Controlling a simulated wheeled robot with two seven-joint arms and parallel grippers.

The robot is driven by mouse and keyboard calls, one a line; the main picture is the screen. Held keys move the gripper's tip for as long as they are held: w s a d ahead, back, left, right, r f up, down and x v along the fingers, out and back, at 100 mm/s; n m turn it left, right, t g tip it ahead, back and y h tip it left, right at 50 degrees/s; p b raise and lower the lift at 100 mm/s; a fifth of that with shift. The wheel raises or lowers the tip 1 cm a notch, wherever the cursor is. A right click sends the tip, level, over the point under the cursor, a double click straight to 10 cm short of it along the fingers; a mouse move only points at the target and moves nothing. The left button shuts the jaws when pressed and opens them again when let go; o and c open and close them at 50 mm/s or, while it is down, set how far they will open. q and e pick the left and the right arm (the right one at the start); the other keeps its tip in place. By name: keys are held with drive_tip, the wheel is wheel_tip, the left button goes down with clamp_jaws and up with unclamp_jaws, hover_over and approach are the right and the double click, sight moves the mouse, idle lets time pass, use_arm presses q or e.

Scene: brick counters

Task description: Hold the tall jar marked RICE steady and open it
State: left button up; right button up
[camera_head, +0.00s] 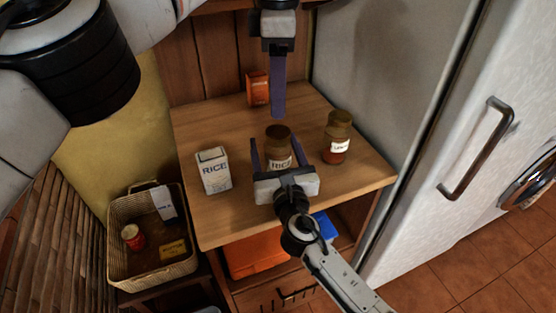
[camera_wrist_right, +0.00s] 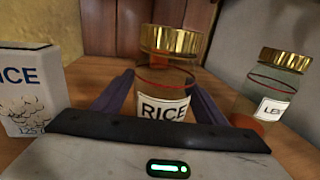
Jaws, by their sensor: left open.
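The jar marked RICE (camera_head: 279,148) stands upright on the wooden counter with its gold lid (camera_wrist_right: 170,40) on. My right gripper (camera_head: 278,152) is open, with one finger on each side of the jar; in the head view gaps show between fingers and glass. The jar also shows between the fingers in the right wrist view (camera_wrist_right: 163,90). My left gripper (camera_head: 278,114) comes down from the top, pointing downward, its fingers seen edge-on as one dark bar. In the picture its tips end just above the lid, apart from it. The jar's lower part is partly hidden by my right gripper.
A white RICE box (camera_head: 214,172) stands left of the jar. A second gold-lidded jar (camera_head: 337,140) stands right. An orange item (camera_head: 258,90) is at the back. A basket (camera_head: 150,268) sits lower left, a fridge (camera_head: 440,150) right. The counter's (camera_head: 230,228) front left is bare.

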sight(278, 132)
clamp_jaws()
use_arm(q)
drive_tip(key=m, duration=1.3)
drive_tip(key=shift+f, duration=4)
